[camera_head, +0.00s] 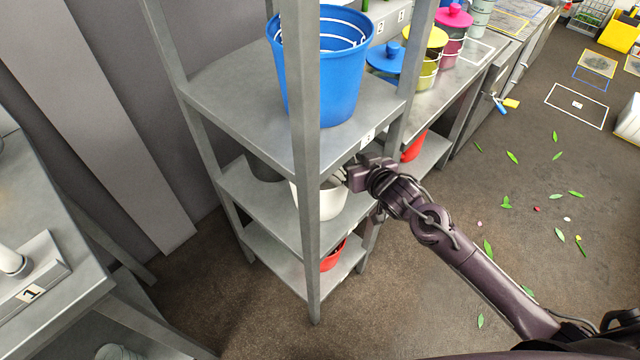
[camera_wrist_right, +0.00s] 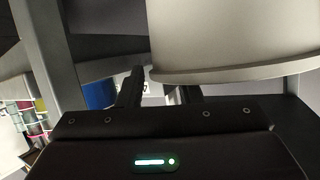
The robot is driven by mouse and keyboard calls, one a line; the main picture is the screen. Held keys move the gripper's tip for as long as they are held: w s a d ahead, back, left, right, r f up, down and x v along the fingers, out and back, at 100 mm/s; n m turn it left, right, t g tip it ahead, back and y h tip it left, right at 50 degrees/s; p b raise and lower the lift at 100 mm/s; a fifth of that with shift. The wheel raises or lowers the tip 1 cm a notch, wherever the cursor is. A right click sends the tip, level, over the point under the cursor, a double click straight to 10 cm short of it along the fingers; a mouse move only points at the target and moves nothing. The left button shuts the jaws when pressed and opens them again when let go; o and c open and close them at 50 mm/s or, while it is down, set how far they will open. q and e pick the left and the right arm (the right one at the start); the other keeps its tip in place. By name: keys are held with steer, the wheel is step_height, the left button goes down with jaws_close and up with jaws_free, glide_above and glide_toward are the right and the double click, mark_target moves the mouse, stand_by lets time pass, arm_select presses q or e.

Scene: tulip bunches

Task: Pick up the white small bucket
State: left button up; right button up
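The white small bucket (camera_head: 319,200) stands on the middle shelf of a grey metal rack, partly hidden by the rack's front post. In the right wrist view the bucket (camera_wrist_right: 235,40) fills the upper right, with its edge close to the fingers. My right gripper (camera_head: 342,178) reaches in from the right, at the bucket's upper right side. Its two fingers (camera_wrist_right: 160,92) stand apart with a gap between them. The bucket overlaps one finger in the view, and I cannot tell whether they touch. My left gripper is not in view.
The grey rack (camera_head: 235,95) has a blue bucket (camera_head: 335,75) on its top shelf, just above my right gripper. A dark grey bucket (camera_head: 264,168) stands left on the middle shelf, and a red one (camera_head: 333,255) below. The posts and upper shelf leave little room. Leaves litter the floor.

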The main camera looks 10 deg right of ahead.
steer(key=shift+w+a+f, duration=0.15)
steer(key=shift+w+f, duration=0.15)
steer(key=shift+w, duration=0.25)
steer(key=c, duration=0.7)
steer(key=shift+s, duration=0.1)
